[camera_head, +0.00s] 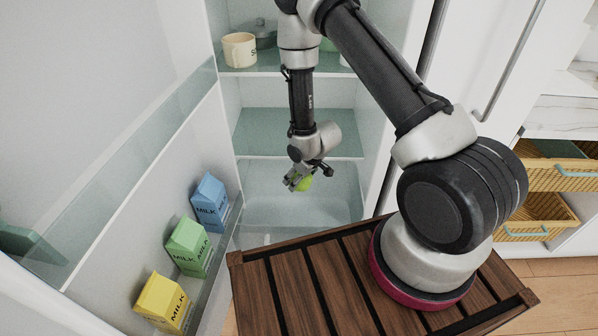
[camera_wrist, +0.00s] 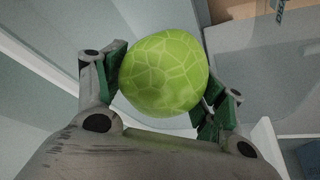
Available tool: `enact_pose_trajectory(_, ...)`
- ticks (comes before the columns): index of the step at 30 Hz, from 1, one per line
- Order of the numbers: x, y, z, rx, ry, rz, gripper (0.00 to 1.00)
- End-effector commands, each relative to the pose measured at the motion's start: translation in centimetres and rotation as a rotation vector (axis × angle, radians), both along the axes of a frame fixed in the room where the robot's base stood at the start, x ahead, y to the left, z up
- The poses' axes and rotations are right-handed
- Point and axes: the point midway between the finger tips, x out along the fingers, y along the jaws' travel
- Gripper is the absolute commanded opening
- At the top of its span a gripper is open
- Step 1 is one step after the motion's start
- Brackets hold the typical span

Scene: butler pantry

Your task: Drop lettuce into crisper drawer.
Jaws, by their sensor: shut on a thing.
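The lettuce (camera_wrist: 165,72) is a round, light green head with pale veins. My gripper (camera_wrist: 165,90) is shut on it, with one finger on each side in the wrist view. The crisper drawer (camera_head: 300,208) is the translucent bin at the bottom of the open fridge. My gripper and the lettuce appear in front of or above it; the exact height cannot be told.
Blue (camera_head: 209,202), green (camera_head: 188,247) and yellow (camera_head: 164,303) milk cartons stand in the door shelf at left. A glass shelf (camera_head: 298,132) lies behind my wrist. A cream pot (camera_head: 239,50) sits on the upper shelf. Wicker baskets (camera_head: 537,217) are at right.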

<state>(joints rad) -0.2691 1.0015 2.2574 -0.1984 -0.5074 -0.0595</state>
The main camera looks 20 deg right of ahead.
Motion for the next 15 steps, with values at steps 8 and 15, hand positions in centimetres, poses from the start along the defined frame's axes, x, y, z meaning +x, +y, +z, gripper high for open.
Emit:
enact_pose_trajectory(8,0.0,0.0,-2.1,0.000,0.000,0.001,0.42)
enact_pose_trajectory(15,0.0,0.0,-2.3,0.000,0.000,0.001,0.42)
